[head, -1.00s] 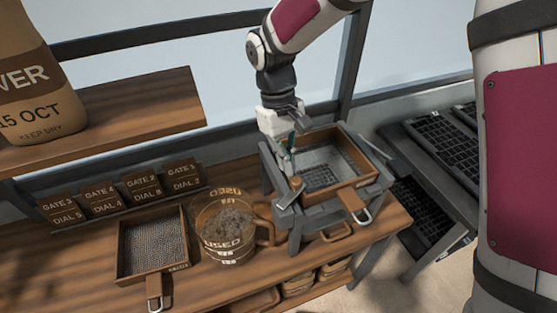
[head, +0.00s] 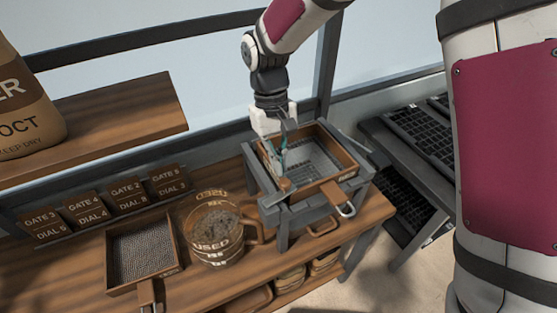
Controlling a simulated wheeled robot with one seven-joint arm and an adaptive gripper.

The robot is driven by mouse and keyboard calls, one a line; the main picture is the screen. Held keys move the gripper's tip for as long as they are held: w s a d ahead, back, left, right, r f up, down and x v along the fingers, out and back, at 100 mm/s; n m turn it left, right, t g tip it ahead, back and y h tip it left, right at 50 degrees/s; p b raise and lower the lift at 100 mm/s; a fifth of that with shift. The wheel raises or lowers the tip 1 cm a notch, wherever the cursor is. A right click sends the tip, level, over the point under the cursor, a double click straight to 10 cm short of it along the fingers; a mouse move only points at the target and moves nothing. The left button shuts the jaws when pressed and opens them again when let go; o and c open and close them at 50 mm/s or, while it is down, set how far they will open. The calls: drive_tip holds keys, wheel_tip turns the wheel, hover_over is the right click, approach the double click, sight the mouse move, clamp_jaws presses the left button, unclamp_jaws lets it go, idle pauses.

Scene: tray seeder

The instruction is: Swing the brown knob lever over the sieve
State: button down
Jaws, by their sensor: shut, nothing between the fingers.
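The wooden-framed sieve (head: 343,158) with grey mesh sits on a grey stand on the bench, its handle pointing to the front right. A small brown knob (head: 286,186) shows at the stand's front left corner, by the sieve's left edge. The lever's grey arm is hard to make out against the stand. My gripper (head: 279,168) points down at the sieve's left side, just above and behind the knob. Its fingers are together and hold nothing. I cannot tell whether the fingertips touch the knob or lever, and they hide part of the sieve's left wall.
A clear jug (head: 217,248) marked USED stands left of the stand. A second sieve (head: 111,268) lies farther left, before several gate and dial cards (head: 125,190). A wooden shelf (head: 120,112) with a sack (head: 28,125) overhangs the left. Black trays (head: 410,135) stand right.

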drive_tip(key=shift+r, duration=0.15)
drive_tip(key=v, duration=1.1)
drive_tip(key=shift+r, duration=0.35)
drive_tip(key=shift+w, duration=0.1)
